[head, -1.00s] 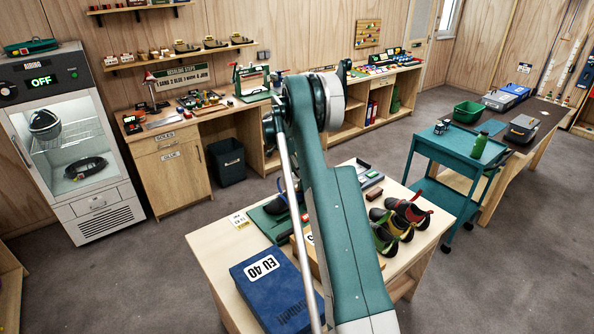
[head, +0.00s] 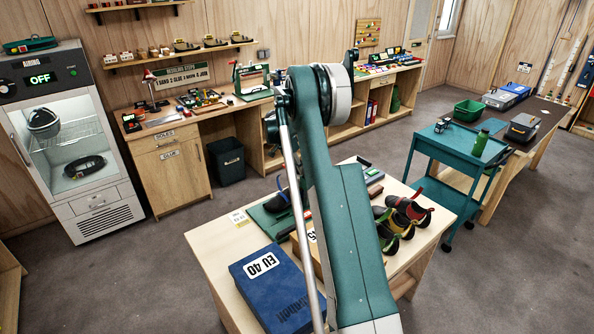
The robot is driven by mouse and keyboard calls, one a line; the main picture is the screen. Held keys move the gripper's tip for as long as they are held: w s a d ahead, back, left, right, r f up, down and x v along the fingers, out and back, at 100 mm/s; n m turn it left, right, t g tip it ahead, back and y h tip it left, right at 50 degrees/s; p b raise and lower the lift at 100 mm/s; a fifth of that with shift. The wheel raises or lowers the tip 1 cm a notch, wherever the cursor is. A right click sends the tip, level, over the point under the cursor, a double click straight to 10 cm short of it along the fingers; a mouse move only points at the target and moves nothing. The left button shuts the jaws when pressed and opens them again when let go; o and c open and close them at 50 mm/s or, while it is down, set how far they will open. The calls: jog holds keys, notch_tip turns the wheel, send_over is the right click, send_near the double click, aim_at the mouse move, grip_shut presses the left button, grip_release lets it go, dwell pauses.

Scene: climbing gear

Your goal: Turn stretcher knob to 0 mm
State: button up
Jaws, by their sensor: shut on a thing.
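I cannot make out the stretcher knob in the head view. A dark shoe (head: 277,203) with a red tab sits on a green base (head: 268,222) on the near table, left of my arm; whether this is the stretcher is not clear. My arm crosses the middle of the view and hides part of the near table and the back bench. My gripper is hidden behind it, so its fingers and what they touch do not show.
The near table (head: 212,243) also carries a blue EU 40 box (head: 272,292) and colourful climbing shoes (head: 408,210). A teal cart (head: 458,150) stands to the right. A glass-fronted oven (head: 72,140) reading OFF is at left.

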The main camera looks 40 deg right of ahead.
jog(key=shift+s+n+t+b, duration=0.1)
jog(key=shift+n+t+b, duration=0.5)
jog(key=shift+n, duration=0.6)
jog(key=o, duration=0.6)
jog(key=shift+v, duration=5.95)
